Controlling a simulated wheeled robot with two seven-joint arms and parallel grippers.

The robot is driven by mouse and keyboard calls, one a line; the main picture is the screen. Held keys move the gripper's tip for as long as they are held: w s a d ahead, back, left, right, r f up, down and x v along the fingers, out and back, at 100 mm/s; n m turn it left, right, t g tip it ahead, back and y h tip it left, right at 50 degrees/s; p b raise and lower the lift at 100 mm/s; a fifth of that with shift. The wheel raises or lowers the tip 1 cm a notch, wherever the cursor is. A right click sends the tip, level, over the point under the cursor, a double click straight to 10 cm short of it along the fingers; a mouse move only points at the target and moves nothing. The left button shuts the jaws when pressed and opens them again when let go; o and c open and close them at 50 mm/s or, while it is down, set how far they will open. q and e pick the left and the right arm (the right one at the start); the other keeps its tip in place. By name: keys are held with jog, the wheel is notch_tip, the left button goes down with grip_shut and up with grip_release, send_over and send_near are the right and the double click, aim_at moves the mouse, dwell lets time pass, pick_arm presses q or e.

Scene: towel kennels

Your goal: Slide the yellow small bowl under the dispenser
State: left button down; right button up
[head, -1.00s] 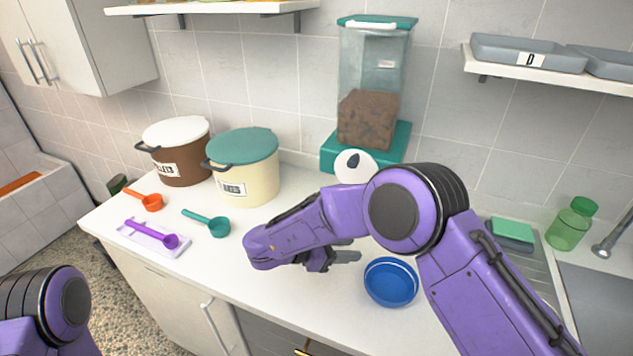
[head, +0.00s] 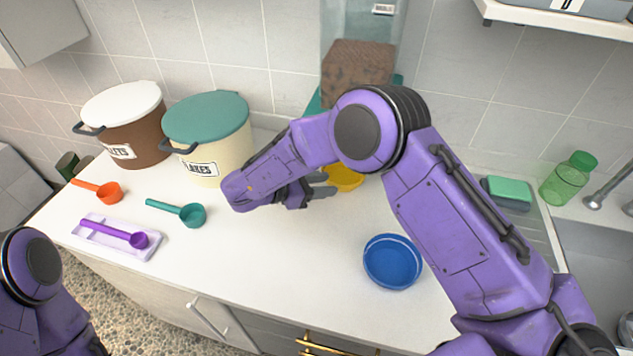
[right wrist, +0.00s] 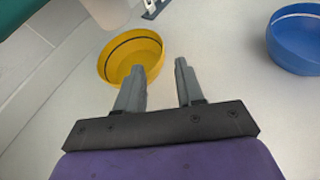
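The yellow small bowl (head: 345,178) stands on the counter near the dispenser, partly hidden by my right arm in the head view. The dispenser (head: 358,68) is a clear bin of brown food on a teal base, its lower part mostly hidden by my arm. My right gripper (head: 322,185) is open beside the bowl. In the right wrist view, the gripper (right wrist: 158,68) has its left finger overlapping the near right part of the yellow bowl (right wrist: 125,50), and its right finger outside it. I cannot tell whether they touch. My left gripper is out of view.
A blue bowl (head: 392,262) stands nearer the counter's front. At left are a brown bin (head: 145,145), a cream bin (head: 225,150), and orange, teal and purple scoops. A green bottle (head: 567,182) and sink are at right. The middle counter is clear.

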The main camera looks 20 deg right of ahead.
aim_at(350, 187)
jog(key=p+x, duration=0.3)
jog(key=x, duration=0.5)
jog(key=shift+d, duration=0.25)
jog(key=shift+w+d+f, duration=0.1)
jog(key=shift+d+f, duration=0.1)
grip_shut()
